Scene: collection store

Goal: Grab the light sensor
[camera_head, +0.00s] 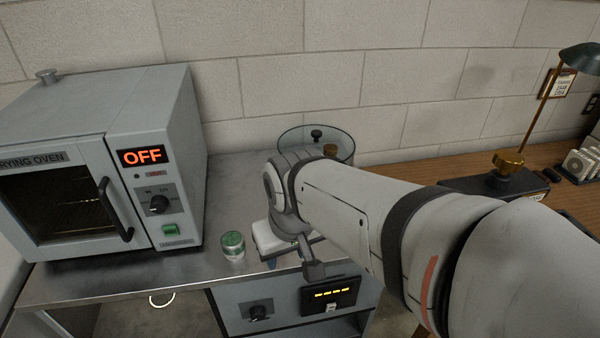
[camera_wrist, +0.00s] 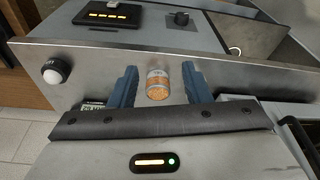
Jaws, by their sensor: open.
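A small white dome in a dark round housing, which looks like the light sensor (camera_wrist: 55,70), sits on the metal bench top at the left of the wrist view. I cannot make it out in the head view, where my arm covers part of the bench. My gripper (camera_wrist: 160,68) is open, its two blue fingers apart and pointing at the bench. The dome lies outside the fingers, left of the left one. In the head view my gripper (camera_head: 270,262) is mostly hidden by my wrist, low over the bench.
A small jar with an orange label (camera_wrist: 158,83) shows between my fingers, untouched. A green-lidded jar (camera_head: 233,246) stands left of my gripper. The drying oven (camera_head: 150,160) fills the bench's left. A glass vessel (camera_head: 340,142) stands behind my wrist. A labelled item (camera_wrist: 95,102) is partly hidden.

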